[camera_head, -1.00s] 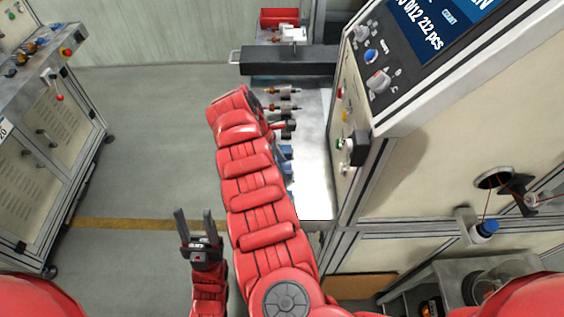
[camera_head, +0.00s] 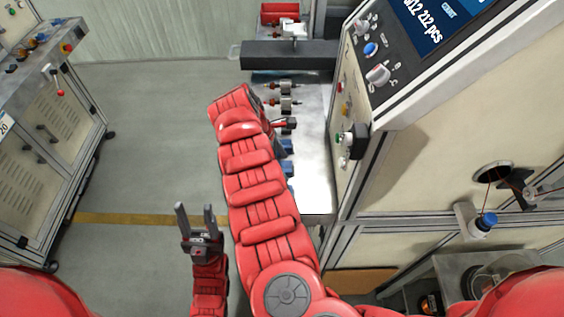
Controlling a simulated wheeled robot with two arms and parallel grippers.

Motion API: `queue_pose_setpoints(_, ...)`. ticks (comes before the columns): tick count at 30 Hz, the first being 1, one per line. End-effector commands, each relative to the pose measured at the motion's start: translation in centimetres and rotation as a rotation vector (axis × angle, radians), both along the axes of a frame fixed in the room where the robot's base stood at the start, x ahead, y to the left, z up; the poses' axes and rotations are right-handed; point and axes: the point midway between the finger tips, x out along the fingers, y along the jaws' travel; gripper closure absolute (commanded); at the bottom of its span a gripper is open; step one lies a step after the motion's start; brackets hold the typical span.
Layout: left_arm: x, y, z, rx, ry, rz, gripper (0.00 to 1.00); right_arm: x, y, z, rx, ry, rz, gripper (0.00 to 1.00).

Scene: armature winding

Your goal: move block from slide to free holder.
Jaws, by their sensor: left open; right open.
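Small metal-and-copper parts (camera_head: 287,102) sit in a row on the bright metal work surface (camera_head: 316,180) beside the machine. Blue holders (camera_head: 287,168) stand in line with them, partly hidden by my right arm. I cannot tell which piece is the block or which holder is free. My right gripper (camera_head: 288,124) is mostly hidden by its own arm; its visible dark tip is beside the row, and no held object shows. My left gripper (camera_head: 197,219) is open and empty, pointing up over the floor left of my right arm.
A dark grey bar (camera_head: 288,55) crosses behind the row, with a red bin (camera_head: 280,14) beyond. The control panel machine (camera_head: 400,120) closes off the right side. Another cabinet (camera_head: 45,140) stands at the left. The floor between is clear.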

Motion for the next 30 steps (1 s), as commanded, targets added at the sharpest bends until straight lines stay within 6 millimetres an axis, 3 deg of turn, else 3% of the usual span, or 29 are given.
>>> queue_pose_setpoints(5, 0.0, 0.0, -1.0, 0.0, 0.0, 0.0, 0.5, 0.2, 0.8, 1.4, 0.003, -0.006, 0.002, 0.11)
queue_pose_setpoints(15, 0.0, 0.0, -3.7, 0.0, 0.0, 0.0, 0.5, 0.1, 3.5, 8.1, 0.005, -0.005, 0.0, 0.11)
queue_pose_setpoints(26, 0.0, 0.0, -5.1, 0.0, 0.0, 0.0, 0.5, 0.0, 5.4, 13.1, 0.002, -0.001, -0.001, 0.11)
queue_pose_setpoints(30, 0.0, 0.0, -4.7, 0.0, 0.0, 0.0, 0.5, 0.1, 6.1, 14.7, 0.005, 0.003, 0.001, 0.11)
